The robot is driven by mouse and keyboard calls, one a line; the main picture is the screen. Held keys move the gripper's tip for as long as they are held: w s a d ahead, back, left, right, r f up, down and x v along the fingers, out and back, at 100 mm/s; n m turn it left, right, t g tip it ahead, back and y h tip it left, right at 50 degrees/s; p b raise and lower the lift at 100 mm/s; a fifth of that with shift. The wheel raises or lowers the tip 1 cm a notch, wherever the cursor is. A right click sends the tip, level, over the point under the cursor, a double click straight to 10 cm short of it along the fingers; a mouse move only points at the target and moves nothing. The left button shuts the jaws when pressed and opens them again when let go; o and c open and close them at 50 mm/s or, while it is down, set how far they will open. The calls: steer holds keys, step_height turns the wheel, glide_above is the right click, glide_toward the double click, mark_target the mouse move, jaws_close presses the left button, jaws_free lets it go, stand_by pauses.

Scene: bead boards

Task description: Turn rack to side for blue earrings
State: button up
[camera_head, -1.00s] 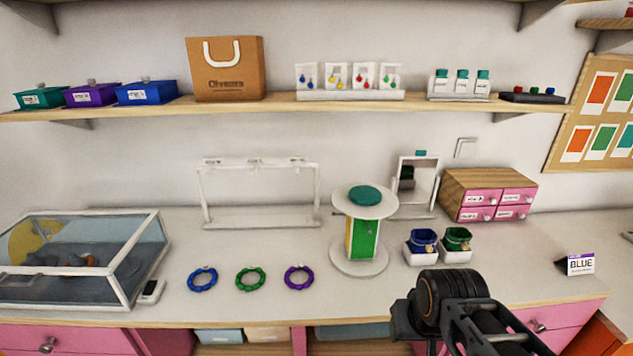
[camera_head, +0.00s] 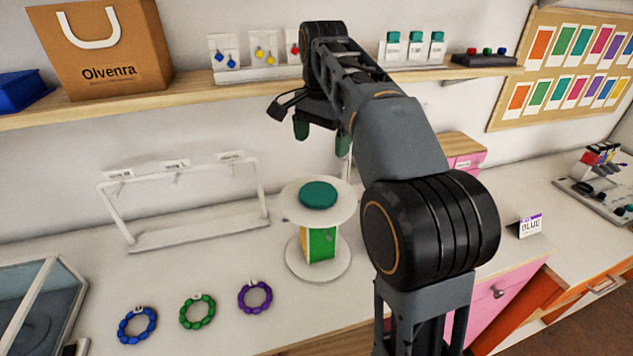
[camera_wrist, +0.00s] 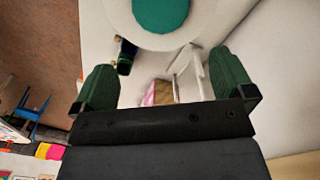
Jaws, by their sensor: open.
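The rotating rack (camera_head: 318,206) stands on the counter, with a round white top, a teal knob (camera_head: 318,194) and a column showing a yellow face and a green face (camera_head: 322,244) on a round white base. My gripper (camera_head: 322,137) is open and empty, raised above and behind the rack's top, in front of the shelf. In the wrist view the rack's white top and teal knob (camera_wrist: 160,12) lie beyond the open green fingers (camera_wrist: 168,88). Earring cards with blue (camera_head: 226,58), yellow (camera_head: 265,53) and red drops stand on the shelf; my arm hides others. A sign (camera_head: 531,226) reads BLUE.
Blue, green and purple bracelets (camera_head: 255,297) lie in front of the rack. A white bar stand (camera_head: 200,237) is behind left, and a glass case (camera_head: 35,310) at far left. The wooden shelf (camera_head: 190,105) runs close behind my gripper. My arm hides the counter right of the rack.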

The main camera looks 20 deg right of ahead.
mark_target(319, 191)
steer(key=f, duration=0.4)
steer(key=f+b, duration=0.1)
steer(key=f, duration=0.8)
steer(key=shift+a, duration=0.25)
steer(key=c, duration=0.9)
